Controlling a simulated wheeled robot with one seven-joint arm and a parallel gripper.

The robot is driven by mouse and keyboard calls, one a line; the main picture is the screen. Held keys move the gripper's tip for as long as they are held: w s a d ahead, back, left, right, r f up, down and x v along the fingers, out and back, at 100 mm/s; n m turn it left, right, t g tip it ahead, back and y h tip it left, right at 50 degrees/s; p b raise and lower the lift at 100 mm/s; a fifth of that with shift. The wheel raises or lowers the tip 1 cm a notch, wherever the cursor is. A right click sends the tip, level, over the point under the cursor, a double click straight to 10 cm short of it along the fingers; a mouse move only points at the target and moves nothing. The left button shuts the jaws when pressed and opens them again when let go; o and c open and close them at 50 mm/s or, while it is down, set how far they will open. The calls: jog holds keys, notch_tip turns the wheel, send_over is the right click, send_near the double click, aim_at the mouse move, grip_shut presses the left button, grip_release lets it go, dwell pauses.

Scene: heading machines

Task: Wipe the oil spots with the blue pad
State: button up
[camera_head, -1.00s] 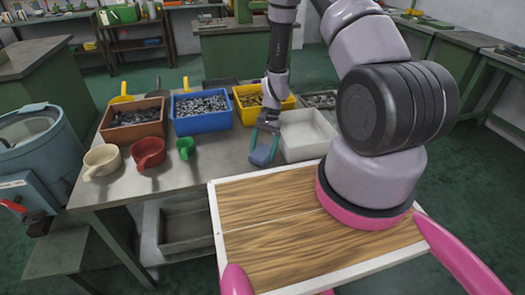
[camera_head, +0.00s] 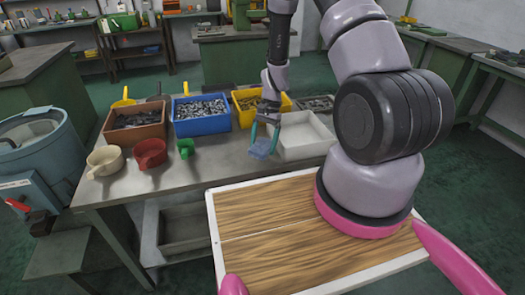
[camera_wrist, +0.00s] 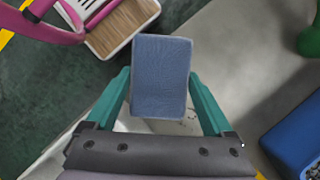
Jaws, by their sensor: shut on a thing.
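The blue pad (camera_head: 261,149) is held between the two teal fingers of my gripper (camera_head: 264,137), over the grey table just left of the white tray. In the wrist view the pad (camera_wrist: 161,77) fills the space between the fingertips (camera_wrist: 160,84) of my shut gripper. I cannot tell whether the pad touches the table. A few small dark specks (camera_wrist: 188,117) show on the pale surface by the pad's lower edge in the wrist view. I cannot tell if they are oil spots; any marks under the pad are hidden.
An empty white tray (camera_head: 304,152) stands right of the pad. Brown (camera_head: 135,135), blue (camera_head: 203,124) and yellow (camera_head: 246,114) bins line the back of the grey table (camera_head: 219,165). The table's front middle is clear.

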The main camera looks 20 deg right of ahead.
jog(key=shift+r, duration=1.15)
jog(key=shift+a, duration=0.1)
